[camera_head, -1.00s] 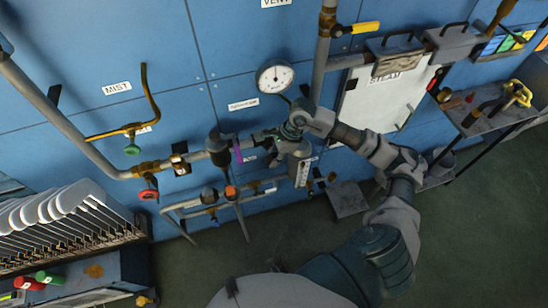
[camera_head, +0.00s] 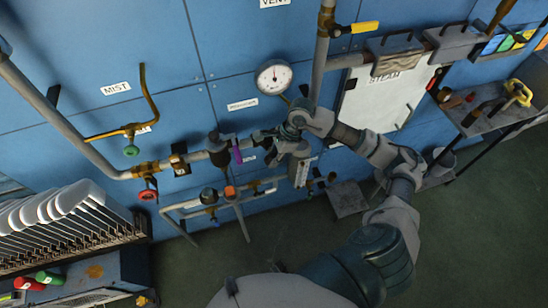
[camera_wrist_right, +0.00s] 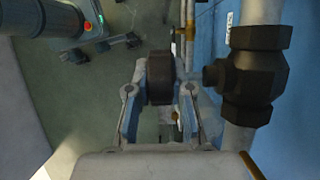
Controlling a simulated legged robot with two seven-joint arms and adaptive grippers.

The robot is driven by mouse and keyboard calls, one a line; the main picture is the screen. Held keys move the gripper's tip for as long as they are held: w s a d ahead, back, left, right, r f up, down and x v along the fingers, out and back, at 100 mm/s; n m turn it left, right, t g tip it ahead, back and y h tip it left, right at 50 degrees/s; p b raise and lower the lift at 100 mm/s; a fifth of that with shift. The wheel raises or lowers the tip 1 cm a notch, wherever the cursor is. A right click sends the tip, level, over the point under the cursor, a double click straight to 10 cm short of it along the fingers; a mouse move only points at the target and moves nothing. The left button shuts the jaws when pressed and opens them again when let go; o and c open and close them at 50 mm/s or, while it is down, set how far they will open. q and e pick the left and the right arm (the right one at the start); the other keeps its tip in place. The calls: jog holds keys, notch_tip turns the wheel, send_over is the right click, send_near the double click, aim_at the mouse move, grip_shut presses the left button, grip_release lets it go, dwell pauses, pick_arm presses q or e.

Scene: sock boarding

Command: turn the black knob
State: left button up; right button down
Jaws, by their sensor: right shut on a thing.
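The black knob (camera_wrist_right: 160,78) shows in the right wrist view as a thick dark disc between the two fingers of my right gripper (camera_wrist_right: 160,102). The fingers are shut on its sides. A black pipe fitting (camera_wrist_right: 252,75) is right of the knob, with a short stub pointing toward it. In the head view my right gripper (camera_head: 268,138) is at the pipe line, below the round gauge (camera_head: 274,77), and largely covers the knob. A black valve body (camera_head: 218,148) with a purple tag (camera_head: 237,152) is just left of the gripper. My left gripper is not in view.
Pipes cross the blue wall panel (camera_head: 100,60). A red valve handle (camera_head: 147,195) and a green one (camera_head: 131,151) are to the left. A yellow lever (camera_head: 364,27) is above right. A rack of white boards (camera_head: 70,205) stands lower left. A shelf (camera_head: 480,120) is at right.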

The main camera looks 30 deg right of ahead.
jog(key=c, duration=1)
grip_release()
jog(key=shift+w+a+r, duration=0.1)
jog(key=shift+w, duration=0.05)
jog(key=shift+c, duration=0.2)
jog(key=v, duration=1.2)
